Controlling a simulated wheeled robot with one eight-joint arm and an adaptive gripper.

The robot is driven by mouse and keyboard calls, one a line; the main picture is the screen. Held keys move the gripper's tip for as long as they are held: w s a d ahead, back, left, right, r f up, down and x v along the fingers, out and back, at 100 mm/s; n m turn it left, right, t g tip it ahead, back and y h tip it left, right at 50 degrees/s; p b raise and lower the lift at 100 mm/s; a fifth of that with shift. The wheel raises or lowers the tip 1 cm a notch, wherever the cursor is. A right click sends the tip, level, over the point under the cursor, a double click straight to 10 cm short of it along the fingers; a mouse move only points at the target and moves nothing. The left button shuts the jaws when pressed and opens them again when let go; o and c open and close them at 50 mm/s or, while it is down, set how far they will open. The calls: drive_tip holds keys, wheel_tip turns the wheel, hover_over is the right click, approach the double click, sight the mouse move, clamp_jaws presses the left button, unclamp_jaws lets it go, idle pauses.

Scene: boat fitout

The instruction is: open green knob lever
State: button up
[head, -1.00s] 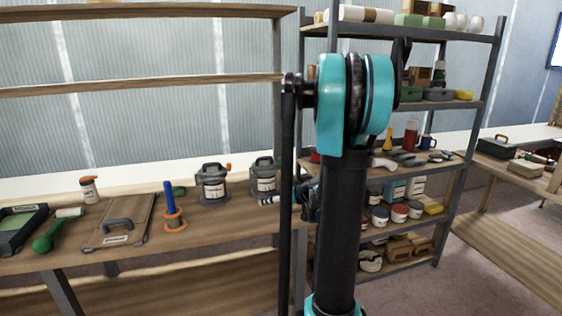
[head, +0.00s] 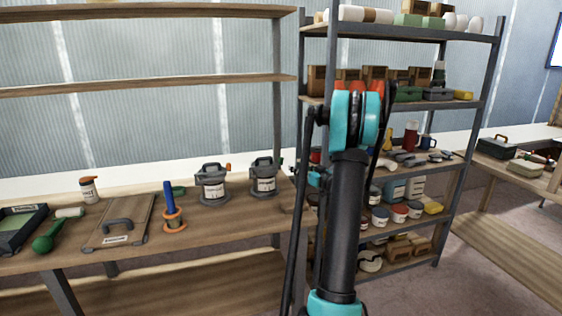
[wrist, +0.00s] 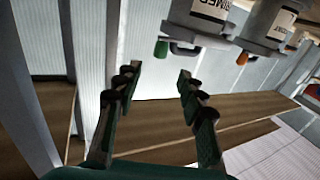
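Two grey lidded pots with white labels stand on the bench. The right pot (head: 263,180) has a green knob lever (head: 280,162) at its upper right. The left pot (head: 212,187) has an orange knob (head: 228,167). In the wrist view the picture is turned over, and the green knob (wrist: 161,48) hangs beside its pot (wrist: 203,14), with the orange knob (wrist: 242,58) farther right. My gripper (wrist: 158,78) is open and empty, its fingers pointing toward the green knob's pot and apart from it. In the head view my arm mostly hides the gripper.
A metal shelf rack (head: 470,100) with boxes and cans stands behind my arm. Bare bench lies before the pots.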

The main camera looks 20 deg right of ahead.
sight(281, 164)
drive_tip(key=x, duration=1.2)
drive_tip(key=shift+a+r, duration=0.1)
drive_tip(key=shift+c, duration=0.4)
clamp_jaws()
